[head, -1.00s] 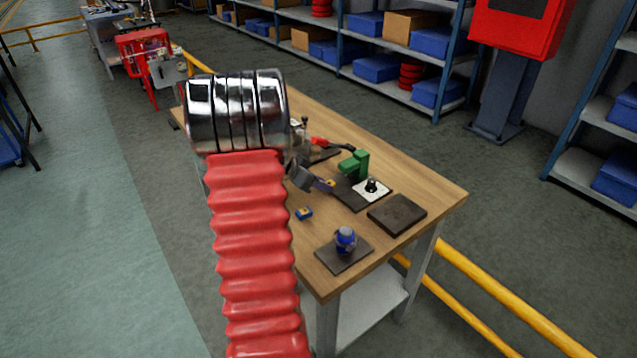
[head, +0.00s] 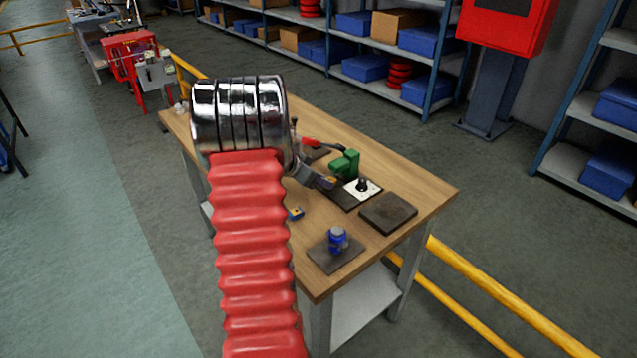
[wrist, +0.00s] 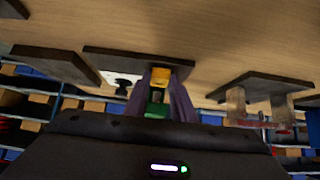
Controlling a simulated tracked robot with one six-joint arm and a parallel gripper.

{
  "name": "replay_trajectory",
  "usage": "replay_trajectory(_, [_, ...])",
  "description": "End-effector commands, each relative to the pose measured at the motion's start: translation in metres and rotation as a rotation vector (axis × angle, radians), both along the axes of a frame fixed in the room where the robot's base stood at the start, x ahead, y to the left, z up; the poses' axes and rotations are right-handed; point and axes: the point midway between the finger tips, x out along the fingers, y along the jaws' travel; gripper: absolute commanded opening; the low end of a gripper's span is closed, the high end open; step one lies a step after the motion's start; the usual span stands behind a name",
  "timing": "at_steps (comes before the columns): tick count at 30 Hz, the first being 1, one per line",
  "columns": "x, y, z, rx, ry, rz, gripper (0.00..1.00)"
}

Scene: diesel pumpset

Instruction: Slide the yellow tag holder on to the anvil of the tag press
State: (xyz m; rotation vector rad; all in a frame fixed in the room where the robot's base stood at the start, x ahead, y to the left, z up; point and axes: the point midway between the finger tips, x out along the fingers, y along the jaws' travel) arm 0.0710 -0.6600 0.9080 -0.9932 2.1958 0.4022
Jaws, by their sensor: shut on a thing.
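My gripper (head: 327,183) is shut on the small yellow tag holder (wrist: 160,75), which shows between the two finger pads in the wrist view. The green tag press (head: 346,163) stands on a dark base plate just beyond and to the right of my fingertips. Its green body (wrist: 157,106) also shows between the fingers in the wrist view. The anvil cannot be made out, and I cannot tell whether the holder touches it.
A white plate with a black knob (head: 362,188) lies right beside the press. A bare dark plate (head: 388,213), a blue item on a plate (head: 337,238) and a small blue-yellow piece (head: 296,213) share the wooden bench (head: 420,187).

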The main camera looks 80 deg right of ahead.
Motion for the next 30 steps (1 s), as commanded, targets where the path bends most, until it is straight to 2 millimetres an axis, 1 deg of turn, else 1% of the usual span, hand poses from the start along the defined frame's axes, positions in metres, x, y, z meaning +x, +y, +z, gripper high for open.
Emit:
replay_trajectory(18, [-0.016, -0.018, 0.000, 0.000, 0.000, -0.001, 0.10])
replay_trajectory(30, [-0.018, -0.020, 0.000, 0.000, 0.000, 0.000, 0.10])
